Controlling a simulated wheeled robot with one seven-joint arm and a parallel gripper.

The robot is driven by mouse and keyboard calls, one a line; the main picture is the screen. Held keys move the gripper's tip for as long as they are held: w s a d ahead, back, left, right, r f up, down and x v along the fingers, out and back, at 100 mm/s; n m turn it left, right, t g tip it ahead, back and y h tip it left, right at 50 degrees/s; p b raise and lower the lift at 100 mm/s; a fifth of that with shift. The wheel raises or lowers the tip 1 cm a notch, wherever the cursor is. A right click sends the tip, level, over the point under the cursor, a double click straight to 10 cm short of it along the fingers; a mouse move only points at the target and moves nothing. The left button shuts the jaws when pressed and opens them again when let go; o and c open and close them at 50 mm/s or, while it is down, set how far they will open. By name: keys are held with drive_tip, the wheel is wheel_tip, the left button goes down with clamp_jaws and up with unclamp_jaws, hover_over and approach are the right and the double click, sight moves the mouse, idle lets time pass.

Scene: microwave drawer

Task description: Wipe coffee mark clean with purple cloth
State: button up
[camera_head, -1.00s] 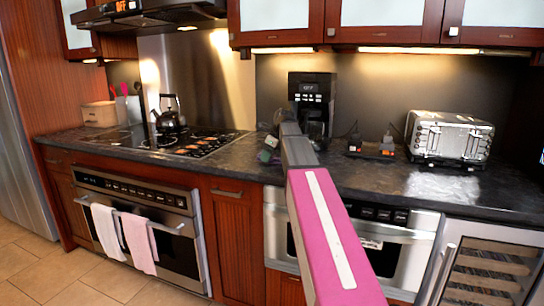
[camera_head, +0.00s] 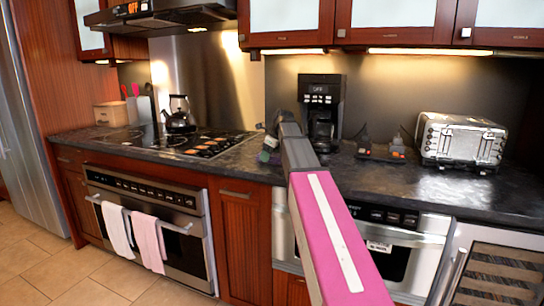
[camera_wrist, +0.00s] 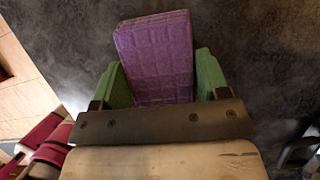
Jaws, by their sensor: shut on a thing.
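The purple cloth (camera_wrist: 155,50) is a folded, quilted-looking block in the wrist view. My gripper (camera_wrist: 162,75) is shut on it, with one green finger on each side. The dark countertop (camera_wrist: 260,60) lies behind the cloth in that view; I cannot tell whether the cloth touches it. In the head view my gripper (camera_head: 267,150) is over the counter (camera_head: 455,188), just left of the coffee maker (camera_head: 322,105), and my arm partly hides it. The cloth is not clear there. I cannot make out the coffee mark in either view.
A silver toaster (camera_head: 461,140) stands on the right of the counter. A small tray (camera_head: 381,153) with little items is between it and the coffee maker. A stove (camera_head: 185,143) with a kettle (camera_head: 179,114) is at left. Clear counter lies in front of the toaster.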

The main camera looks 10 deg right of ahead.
drive_tip(key=shift+w+a, duration=0.9)
drive_tip(key=shift+a, duration=0.3)
drive_tip(key=shift+d, duration=0.1)
drive_tip(key=shift+s, duration=0.1)
drive_tip(key=shift+s+d+f, duration=0.1)
drive_tip(key=shift+s+d, duration=0.3)
drive_tip(key=shift+d, duration=0.2)
drive_tip(key=shift+s+d+f, duration=0.1)
drive_tip(key=shift+s+d, duration=0.3)
drive_tip(key=shift+d, duration=0.15)
drive_tip(key=shift+s+d+r, duration=0.1)
drive_tip(key=shift+s+d, duration=0.35)
drive_tip(key=shift+d, duration=0.3)
drive_tip(key=shift+s+d+r, duration=0.1)
drive_tip(key=shift+s+d, duration=0.4)
drive_tip(key=shift+d, duration=0.25)
drive_tip(key=shift+s+d+r, duration=0.1)
drive_tip(key=shift+s+d, duration=0.35)
drive_tip(key=shift+d, duration=0.3)
drive_tip(key=shift+s+d+f, duration=0.1)
drive_tip(key=shift+s+d, duration=0.5)
drive_tip(key=shift+d, duration=0.25)
drive_tip(key=shift+a, duration=0.1)
